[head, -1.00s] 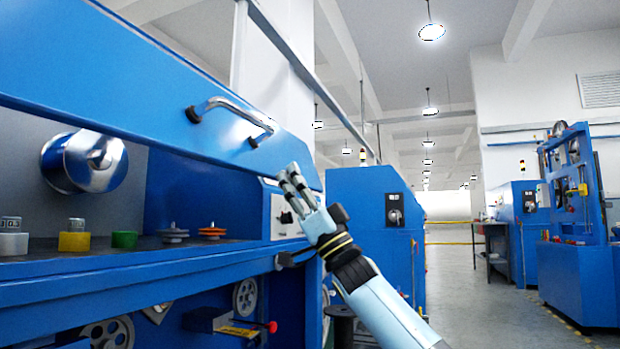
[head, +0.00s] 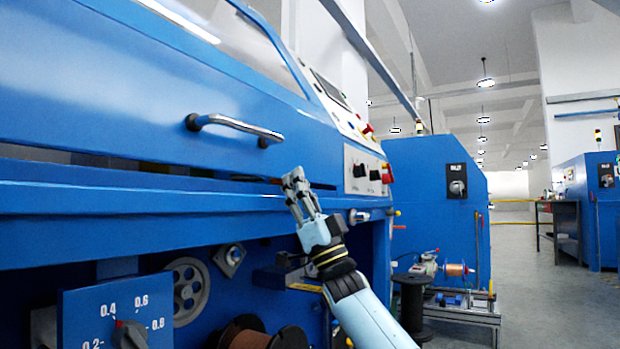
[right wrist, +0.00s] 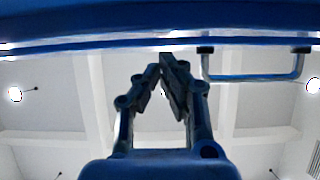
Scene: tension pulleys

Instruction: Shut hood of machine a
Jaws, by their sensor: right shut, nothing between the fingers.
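The blue hood (head: 110,85) of the machine on the left is low, with a narrow dark gap between its lower edge and the machine bed (head: 130,200). Its metal bar handle (head: 235,125) is on the hood's front face. My right gripper (head: 294,180) is shut and empty, just below and to the right of the handle, near the hood's lower edge. In the right wrist view its fingertips (right wrist: 163,64) are together, and the handle (right wrist: 255,78) is to their right, apart from them. Whether the fingers touch the hood is unclear. My left gripper is out of view.
A control panel (head: 362,172) with knobs and a red button is to the right of the gripper. A dial box (head: 115,318) and a spool (head: 250,338) are below the bed. Another blue machine (head: 430,190) stands behind. The floor aisle (head: 550,300) at right is clear.

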